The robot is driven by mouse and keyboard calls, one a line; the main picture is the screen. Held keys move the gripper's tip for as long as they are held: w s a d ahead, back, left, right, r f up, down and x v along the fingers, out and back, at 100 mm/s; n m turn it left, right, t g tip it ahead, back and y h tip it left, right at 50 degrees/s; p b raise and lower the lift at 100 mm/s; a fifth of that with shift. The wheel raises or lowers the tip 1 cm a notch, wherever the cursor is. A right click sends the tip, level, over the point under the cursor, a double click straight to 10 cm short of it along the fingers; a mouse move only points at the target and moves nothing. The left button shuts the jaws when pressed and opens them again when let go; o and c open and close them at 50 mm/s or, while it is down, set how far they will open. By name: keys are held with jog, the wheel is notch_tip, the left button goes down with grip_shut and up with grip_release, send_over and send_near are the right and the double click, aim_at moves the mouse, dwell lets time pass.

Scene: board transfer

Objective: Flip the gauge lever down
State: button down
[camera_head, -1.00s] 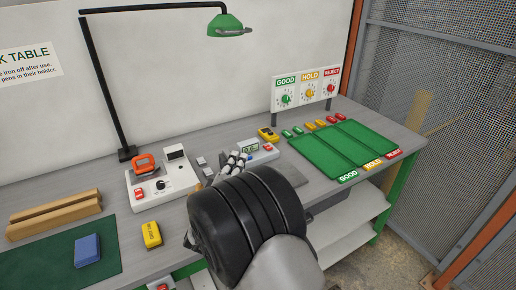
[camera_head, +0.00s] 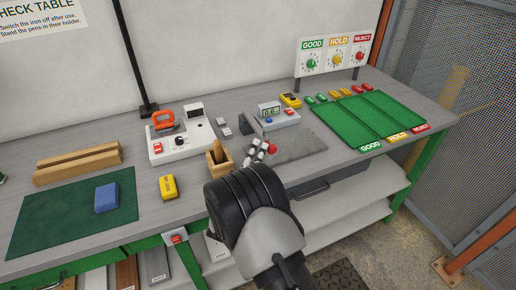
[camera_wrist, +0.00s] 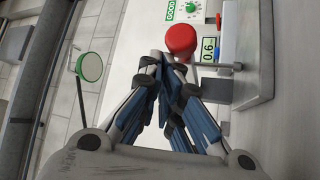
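The gauge (camera_head: 281,122) is a white block with a green-lit display, at the middle of the table. Its lever has a red round knob (camera_head: 271,148), which sits at the front of the gauge, over a grey plate. In the wrist view the red knob (camera_wrist: 181,40) is large and just beyond my fingertips. A thin grey bar (camera_wrist: 215,66) runs from beside the knob toward the gauge body. My gripper (camera_wrist: 164,72) has its fingertips together, with nothing seen between them. In the head view my gripper (camera_head: 257,152) is just left of the knob; whether they touch is unclear.
A wooden pen holder (camera_head: 220,165) stands close left of my gripper. A white soldering station (camera_head: 182,141) is further left. The green sorting trays (camera_head: 370,118) lie to the right. The grey plate (camera_head: 305,146) is bare on its right side.

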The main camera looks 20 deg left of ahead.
jog(key=shift+w+d+f, duration=0.1)
jog(key=shift+d+f, duration=0.25)
jog(key=shift+f, duration=0.2)
jog(key=shift+s+f, duration=0.2)
jog(key=shift+s, duration=0.2)
jog(key=v, duration=0.7)
jog(key=r+v, duration=0.1)
jog(key=v, duration=0.3)
jog(key=shift+s+a, duration=0.2)
jog(key=shift+a, duration=0.15)
jog(key=shift+s, duration=0.1)
